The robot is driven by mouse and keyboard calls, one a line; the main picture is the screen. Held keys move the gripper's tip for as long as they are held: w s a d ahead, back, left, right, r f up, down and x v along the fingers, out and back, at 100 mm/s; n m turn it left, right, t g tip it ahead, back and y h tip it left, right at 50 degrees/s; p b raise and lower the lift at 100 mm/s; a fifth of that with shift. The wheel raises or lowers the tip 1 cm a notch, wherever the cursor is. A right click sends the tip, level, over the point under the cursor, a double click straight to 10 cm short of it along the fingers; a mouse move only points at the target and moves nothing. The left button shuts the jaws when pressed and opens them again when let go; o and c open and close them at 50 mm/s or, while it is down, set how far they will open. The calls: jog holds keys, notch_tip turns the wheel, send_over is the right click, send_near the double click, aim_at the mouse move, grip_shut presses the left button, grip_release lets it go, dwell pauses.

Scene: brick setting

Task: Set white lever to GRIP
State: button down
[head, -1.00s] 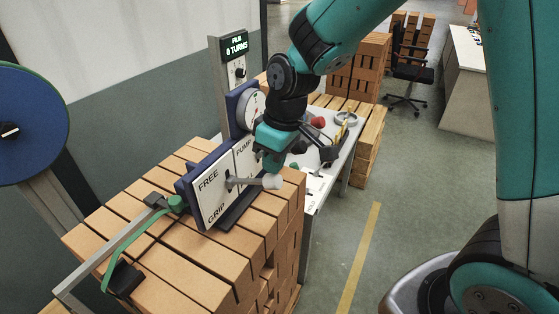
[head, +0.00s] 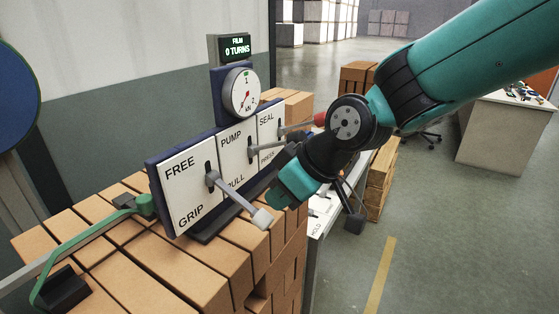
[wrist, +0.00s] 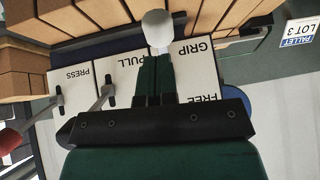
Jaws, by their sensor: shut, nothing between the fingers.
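The white lever (head: 237,198) stands out from the left FREE/GRIP plate (head: 182,199), FREE above and GRIP below. Its shaft slants outward and down to the right in the head view, ending in a white knob (head: 263,218). I cannot tell its exact setting. My gripper (head: 277,199) is beside the knob, at its upper right. In the wrist view my gripper (wrist: 155,60) is shut and empty, with the white knob (wrist: 157,30) just beyond its fingertips. Whether they touch is unclear. The fingers hide the shaft there.
PUMP/PULL and SEAL/PRESS plates (head: 269,124) with their own levers adjoin on the right. A gauge (head: 241,92) and a display reading 0 TURNS (head: 236,46) rise above. Open floor lies right.

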jog(key=shift+f+b, duration=0.95)
jog(key=shift+f, duration=0.5)
jog(key=p, duration=0.2)
send_near(271, 217)
jog(key=s+d+r, duration=0.2)
jog(key=d+r, duration=0.1)
jog(key=d, duration=0.2)
jog(key=shift+d, duration=0.25)
jog(key=s+d+f+m+g+h, duration=0.1)
jog(key=s+f+m, duration=0.1)
jog(key=s, duration=0.4)
jog(key=s+d+f+m+g+h, duration=0.1)
jog(key=s+d+f+m+g, duration=0.1)
jog(key=s, duration=0.5)
jog(key=shift+s+d+f+m, duration=0.15)
jog(key=shift+s+d+m, duration=0.05)
jog(key=shift+s+m, duration=0.15)
